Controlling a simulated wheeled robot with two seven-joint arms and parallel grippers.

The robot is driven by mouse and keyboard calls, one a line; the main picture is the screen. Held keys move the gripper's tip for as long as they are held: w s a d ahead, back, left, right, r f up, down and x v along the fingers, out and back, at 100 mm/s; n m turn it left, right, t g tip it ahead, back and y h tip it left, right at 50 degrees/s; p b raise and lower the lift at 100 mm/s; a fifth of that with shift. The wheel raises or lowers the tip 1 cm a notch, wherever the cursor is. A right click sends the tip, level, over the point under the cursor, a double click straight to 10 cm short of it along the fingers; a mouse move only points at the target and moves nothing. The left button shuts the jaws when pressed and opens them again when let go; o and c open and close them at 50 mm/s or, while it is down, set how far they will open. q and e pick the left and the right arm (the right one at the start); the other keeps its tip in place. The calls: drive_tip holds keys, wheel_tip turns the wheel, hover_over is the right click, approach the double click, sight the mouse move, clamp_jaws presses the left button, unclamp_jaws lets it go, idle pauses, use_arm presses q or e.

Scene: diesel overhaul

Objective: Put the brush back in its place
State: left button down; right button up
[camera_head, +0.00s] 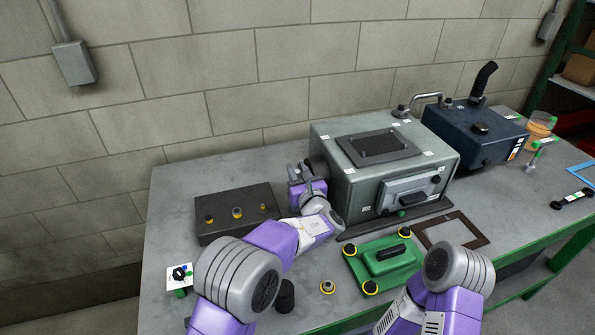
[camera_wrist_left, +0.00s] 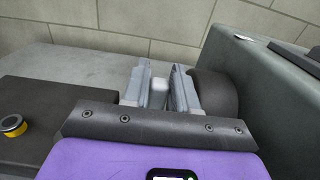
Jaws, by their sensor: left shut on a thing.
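My left gripper (camera_head: 296,172) is between the dark tray and the left end of the grey engine housing (camera_head: 385,165), above the back of the bench. In the left wrist view its two grey fingers (camera_wrist_left: 160,86) are closed around a small pale grey piece (camera_wrist_left: 159,70). Only a little of that piece shows, and I cannot tell whether it is the brush. No brush is clearly recognisable elsewhere. A round dark part (camera_wrist_left: 215,92) of the housing is just right of the fingers; I cannot tell whether they touch. My right gripper is out of view.
A dark tray (camera_head: 215,222) with several small fittings lies left of the gripper. The bench back left (camera_head: 190,180) is clear.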

use_arm(q)
drive_tip(key=shift+f, duration=0.2)
drive_tip(key=c, duration=0.8)
unclamp_jaws()
drive_tip(key=shift+s, duration=0.1)
drive_tip(key=v, duration=0.7)
drive_tip(key=shift+s+p, duration=0.2)
drive_tip(key=shift+p, duration=0.15)
